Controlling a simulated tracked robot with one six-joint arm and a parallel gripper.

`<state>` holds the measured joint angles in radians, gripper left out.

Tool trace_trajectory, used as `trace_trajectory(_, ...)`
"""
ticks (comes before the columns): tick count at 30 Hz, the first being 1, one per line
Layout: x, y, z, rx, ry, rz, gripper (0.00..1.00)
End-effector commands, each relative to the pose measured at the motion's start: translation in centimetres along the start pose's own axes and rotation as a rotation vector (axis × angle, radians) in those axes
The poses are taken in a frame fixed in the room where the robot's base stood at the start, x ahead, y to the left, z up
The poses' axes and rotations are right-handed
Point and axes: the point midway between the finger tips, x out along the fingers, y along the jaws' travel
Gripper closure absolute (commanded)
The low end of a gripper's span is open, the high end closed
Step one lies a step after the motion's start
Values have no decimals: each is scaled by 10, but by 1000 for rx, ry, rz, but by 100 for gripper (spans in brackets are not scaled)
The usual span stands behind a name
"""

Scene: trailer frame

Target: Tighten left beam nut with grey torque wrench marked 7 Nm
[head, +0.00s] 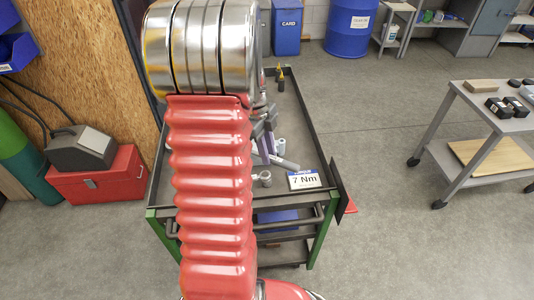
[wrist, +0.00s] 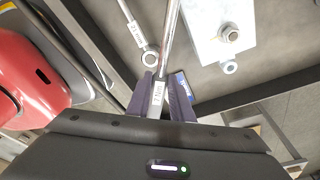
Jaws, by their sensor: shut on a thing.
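My gripper (wrist: 163,100) is shut on a grey wrench (wrist: 170,42), its purple fingers on either side of the handle. A small white label on the handle seems to read 7 Nm. In the head view my gripper (head: 265,140) is low over the cart tray, mostly hidden behind my arm. A sign (head: 304,180) marked 7 Nm stands at the tray's near right corner. A second labelled wrench (wrist: 137,35) with a ring end lies to the left in the wrist view. I cannot make out the left beam nut in either view.
The cart tray (head: 316,140) has a raised dark rim. A pale plate with a bolt (wrist: 228,33) shows right of the wrench. A red toolbox (head: 100,185) stands left of the cart, a grey table (head: 480,120) to the right. Floor between is clear.

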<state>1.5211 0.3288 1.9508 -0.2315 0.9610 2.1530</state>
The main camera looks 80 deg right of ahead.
Motion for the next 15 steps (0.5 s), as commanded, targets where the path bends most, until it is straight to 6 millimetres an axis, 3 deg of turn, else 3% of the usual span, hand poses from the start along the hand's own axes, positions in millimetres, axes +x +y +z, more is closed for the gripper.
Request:
trace_trajectory(9,0,-28,2,-123,-1,-28,100)
trace_trajectory(15,0,-32,2,-145,0,-31,100)
